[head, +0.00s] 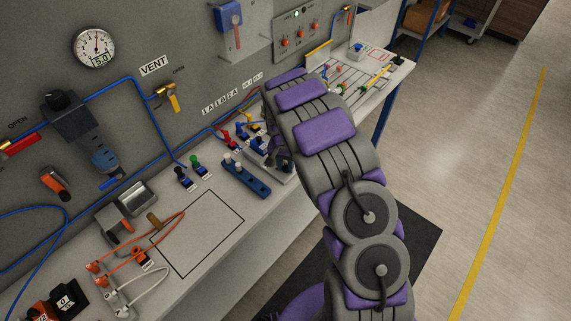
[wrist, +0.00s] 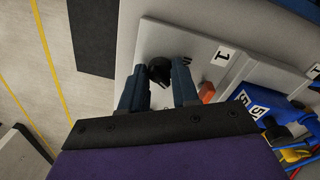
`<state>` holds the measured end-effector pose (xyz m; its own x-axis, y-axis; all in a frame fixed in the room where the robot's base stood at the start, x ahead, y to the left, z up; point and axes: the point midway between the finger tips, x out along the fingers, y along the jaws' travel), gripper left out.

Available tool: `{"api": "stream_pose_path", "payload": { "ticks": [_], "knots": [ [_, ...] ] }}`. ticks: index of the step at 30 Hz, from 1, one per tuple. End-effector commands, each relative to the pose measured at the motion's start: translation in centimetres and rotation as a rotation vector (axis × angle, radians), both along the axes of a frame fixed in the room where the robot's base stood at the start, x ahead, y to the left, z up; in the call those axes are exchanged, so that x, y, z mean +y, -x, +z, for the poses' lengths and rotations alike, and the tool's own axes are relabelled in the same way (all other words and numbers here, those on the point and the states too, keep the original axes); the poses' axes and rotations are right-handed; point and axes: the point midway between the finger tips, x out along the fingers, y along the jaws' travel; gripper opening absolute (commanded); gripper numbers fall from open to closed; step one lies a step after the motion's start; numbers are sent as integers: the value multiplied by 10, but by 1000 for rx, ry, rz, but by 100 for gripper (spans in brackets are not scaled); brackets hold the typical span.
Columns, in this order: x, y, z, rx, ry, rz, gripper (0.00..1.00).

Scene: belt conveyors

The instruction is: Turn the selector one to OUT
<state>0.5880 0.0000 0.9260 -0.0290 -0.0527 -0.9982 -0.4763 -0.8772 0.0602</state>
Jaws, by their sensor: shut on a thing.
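In the wrist view, the black knob of selector one (wrist: 158,72) sits on a light grey panel (wrist: 205,50) beside a label reading 1 (wrist: 222,55). The two blue-grey fingers of my gripper (wrist: 159,68) stand on either side of the knob and are shut on it. Small dark print lies near the right fingertip, too small to read, so the knob's setting cannot be told.
An orange part (wrist: 207,92) and a blue block labelled 5 (wrist: 262,110) are close to the right finger. In the head view, a blue rail with white knobs (head: 247,178) and coloured connectors (head: 195,163) lie left of my arm. The outlined bench area (head: 200,230) is mostly clear.

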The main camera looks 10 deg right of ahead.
Motion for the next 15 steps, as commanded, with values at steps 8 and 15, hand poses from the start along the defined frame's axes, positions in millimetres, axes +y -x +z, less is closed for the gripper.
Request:
{"api": "stream_pose_path", "payload": {
  "ticks": [8, 15],
  "knots": [
    [0, 0, 0, 0, -1, -5, 0],
    [0, 0, 0, 1, 0, -4, 42]
  ]
}}
